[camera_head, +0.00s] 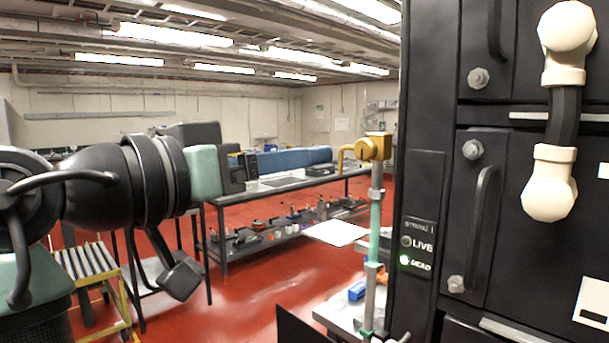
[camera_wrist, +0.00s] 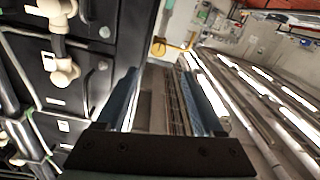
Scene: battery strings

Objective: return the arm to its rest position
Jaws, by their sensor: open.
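My arm enters at the left of the head view, with black rounded joints (camera_head: 125,185) and pale green links (camera_head: 203,172). It reaches to the right at about bench height, apart from the cabinet. My gripper (camera_wrist: 160,85) shows in the wrist view with two bluish fingers spread wide apart. Nothing is between the fingers; the wall and ceiling show through the gap. In the head view I cannot clearly tell the fingers from the bench behind.
A black battery cabinet (camera_head: 427,180) with cream connectors (camera_head: 549,183) fills the right; its green DEAD lamp is lit. A yellow handle (camera_head: 373,148) tops a post beside it. A workbench (camera_head: 345,172) stands behind, a yellow step stool (camera_head: 87,262) at lower left. Red floor lies open between.

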